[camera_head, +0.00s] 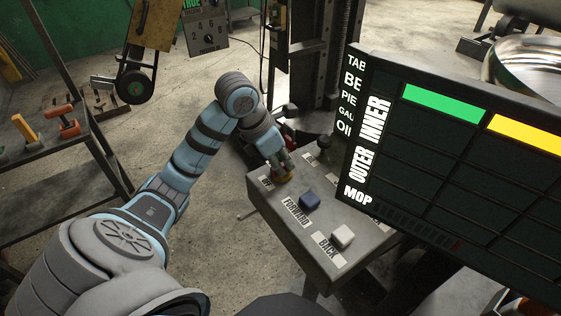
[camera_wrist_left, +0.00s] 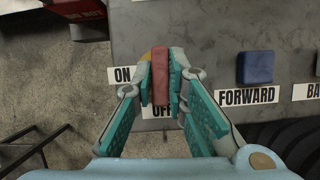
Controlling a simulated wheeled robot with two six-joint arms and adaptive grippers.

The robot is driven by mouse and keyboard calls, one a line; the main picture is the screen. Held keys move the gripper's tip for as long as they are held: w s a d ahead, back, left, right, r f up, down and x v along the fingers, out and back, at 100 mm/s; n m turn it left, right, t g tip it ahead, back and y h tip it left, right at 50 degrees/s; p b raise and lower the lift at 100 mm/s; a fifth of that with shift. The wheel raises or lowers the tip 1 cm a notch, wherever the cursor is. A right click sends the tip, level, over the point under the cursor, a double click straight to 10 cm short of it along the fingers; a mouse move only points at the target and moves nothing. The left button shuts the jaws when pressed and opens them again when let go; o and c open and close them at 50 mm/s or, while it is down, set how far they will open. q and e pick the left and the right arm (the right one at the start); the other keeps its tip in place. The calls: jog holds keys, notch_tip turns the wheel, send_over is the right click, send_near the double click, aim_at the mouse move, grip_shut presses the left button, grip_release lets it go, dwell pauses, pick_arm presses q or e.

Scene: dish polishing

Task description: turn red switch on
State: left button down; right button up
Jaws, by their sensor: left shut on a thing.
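The red switch (camera_wrist_left: 160,86) stands on the grey control box, with the ON label (camera_wrist_left: 123,75) to its left and the OFF label (camera_wrist_left: 158,111) below it, partly covered. A bit of yellow shows at its base. My left gripper (camera_wrist_left: 161,80) is shut on the red switch, one fingertip on each side. In the head view my left gripper (camera_head: 283,162) reaches down to the far left corner of the control box (camera_head: 318,243), and the switch is mostly hidden there. My right gripper is not in view.
A blue FORWARD button (camera_head: 309,201) and a white BACK button (camera_head: 343,236) sit close by on the box. A large dark display panel (camera_head: 450,165) stands to the right. A shelf with tools (camera_head: 65,165) is at the left, with open floor between.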

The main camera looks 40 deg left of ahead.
pick_arm(q)
jog(key=shift+m+h+b, duration=0.3)
jog(key=shift+m+b, duration=0.1)
jog(key=shift+m, duration=0.5)
jog(key=shift+w+a+m+g+h, duration=0.1)
jog(key=shift+m+g+h, duration=0.2)
jog(key=shift+m, duration=1.1)
jog(key=shift+r+m+g+h+p, duration=0.15)
jog(key=shift+m+g+h+p, duration=0.3)
jog(key=shift+m, duration=0.35)
jog(key=m+g+p, duration=0.1)
jog(key=m+p, duration=0.2)
jog(key=p, duration=0.1)
jog(key=m+g+h+p, duration=0.1)
jog(key=m+p, duration=0.3)
jog(key=p, duration=0.1)
jog(key=shift+w+r+g, duration=0.15)
jog(key=shift+g, duration=0.1)
jog(key=shift+w+f+m+g+p, duration=0.15)
jog(key=shift+m+g+p, duration=0.1)
jog(key=shift+m+p, duration=0.45)
jog(key=shift+s+f+m+g+p, duration=0.1)
jog(key=shift+m+g+p, duration=0.15)
jog(key=shift+m+p, duration=0.4)
jog(key=shift+a, duration=0.1)
